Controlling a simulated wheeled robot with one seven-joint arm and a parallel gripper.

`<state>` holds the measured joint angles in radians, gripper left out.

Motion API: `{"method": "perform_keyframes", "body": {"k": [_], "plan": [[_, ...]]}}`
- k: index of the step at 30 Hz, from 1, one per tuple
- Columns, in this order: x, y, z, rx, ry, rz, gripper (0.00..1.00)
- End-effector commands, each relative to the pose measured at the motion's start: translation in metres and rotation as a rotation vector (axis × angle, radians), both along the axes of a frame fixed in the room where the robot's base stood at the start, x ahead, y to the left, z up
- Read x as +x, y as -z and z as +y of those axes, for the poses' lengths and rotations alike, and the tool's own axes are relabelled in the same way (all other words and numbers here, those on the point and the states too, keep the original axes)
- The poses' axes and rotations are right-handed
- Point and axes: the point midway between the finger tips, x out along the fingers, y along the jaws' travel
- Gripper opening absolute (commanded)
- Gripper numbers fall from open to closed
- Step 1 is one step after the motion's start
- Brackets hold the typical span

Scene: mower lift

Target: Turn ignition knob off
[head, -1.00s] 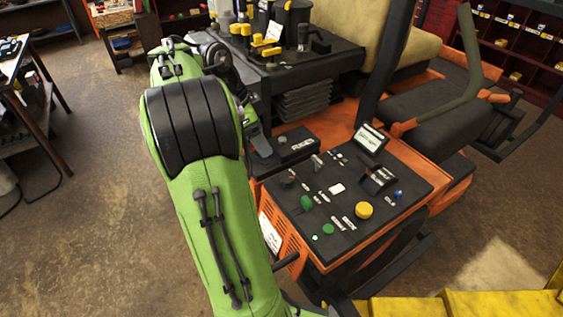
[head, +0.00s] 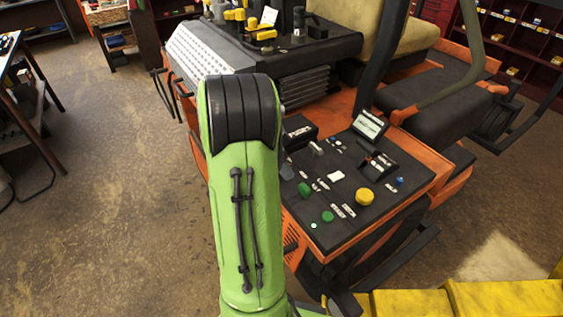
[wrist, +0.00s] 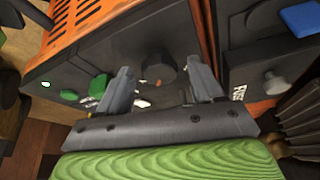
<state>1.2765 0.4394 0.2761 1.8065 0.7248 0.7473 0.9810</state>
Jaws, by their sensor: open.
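A dark round knob (wrist: 160,68), likely the ignition knob, shows on the black control panel (wrist: 125,60) in the wrist view. It lies between the two fingertips of my open gripper (wrist: 162,80), and I see no clear contact. A green knob (wrist: 98,86) is just beside the left finger. In the head view the orange machine's control panel (head: 345,215) is right of my arm. The same dark knob (head: 287,172) is partly covered there by my arm, and my gripper is hidden behind it.
The panel also carries a yellow knob (head: 364,197), a green button (head: 327,216), a blue knob (head: 399,181) and a small screen (head: 369,124). A dark fuse box (wrist: 262,55) stands close right of my fingers. Open floor (head: 110,190) lies to the left.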

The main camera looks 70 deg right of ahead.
Motion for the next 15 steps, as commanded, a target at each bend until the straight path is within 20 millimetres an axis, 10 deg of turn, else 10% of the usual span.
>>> {"method": "perform_keyframes", "body": {"k": [4,15], "plan": [[0.0001,-0.0007,0.0000,0.000,0.000,0.000,0.64],[0.0000,-0.0011,0.0001,-0.001,0.000,0.001,0.12]]}}
